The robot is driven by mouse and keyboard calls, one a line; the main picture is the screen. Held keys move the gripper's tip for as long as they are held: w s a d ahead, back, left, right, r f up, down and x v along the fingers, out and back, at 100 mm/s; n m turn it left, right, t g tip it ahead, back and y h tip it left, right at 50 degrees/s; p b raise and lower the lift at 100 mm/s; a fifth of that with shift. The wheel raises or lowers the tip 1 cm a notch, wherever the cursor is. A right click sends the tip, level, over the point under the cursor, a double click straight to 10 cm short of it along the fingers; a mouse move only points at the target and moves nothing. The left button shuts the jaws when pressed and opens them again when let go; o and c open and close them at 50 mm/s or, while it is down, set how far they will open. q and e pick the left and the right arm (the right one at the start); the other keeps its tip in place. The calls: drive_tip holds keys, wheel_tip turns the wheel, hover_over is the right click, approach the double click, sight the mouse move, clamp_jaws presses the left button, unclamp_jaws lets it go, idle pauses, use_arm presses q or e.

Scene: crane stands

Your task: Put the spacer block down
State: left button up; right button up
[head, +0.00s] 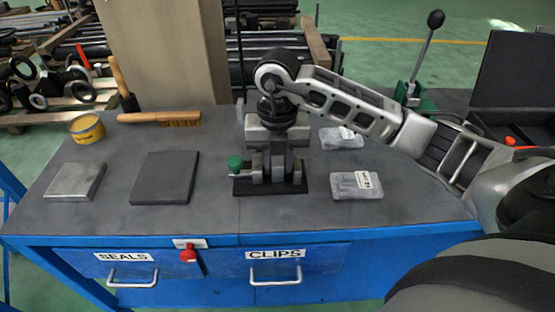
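My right gripper (278,172) points straight down over the middle of the bench (225,213), at a dark fixture (243,187) with a flat base and a green knob at its left. The fingers overlap the fixture in the head view. I cannot tell whether they touch it, or whether something is between them. A flat grey metal block (75,181) lies at the bench's left end, and a dark square pad (165,178) lies to its right. I cannot tell which thing is the spacer block. My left gripper is out of view.
A yellow tin (87,128) and a wooden-handled brush (160,118) lie at the back left. Two clear packets (341,138) (356,185) lie right of the fixture. A lever with a black knob (435,20) stands behind my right arm. Bare bench lies between pad and fixture.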

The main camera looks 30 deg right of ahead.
sight(278, 159)
drive_tip(key=shift+r, duration=0.1)
drive_tip(key=shift+r+p, duration=0.25)
drive_tip(key=shift+p, duration=0.05)
drive_tip(key=shift+r, duration=0.35)
wheel_tip(278, 159, up, 11)
drive_tip(key=shift+p, duration=0.35)
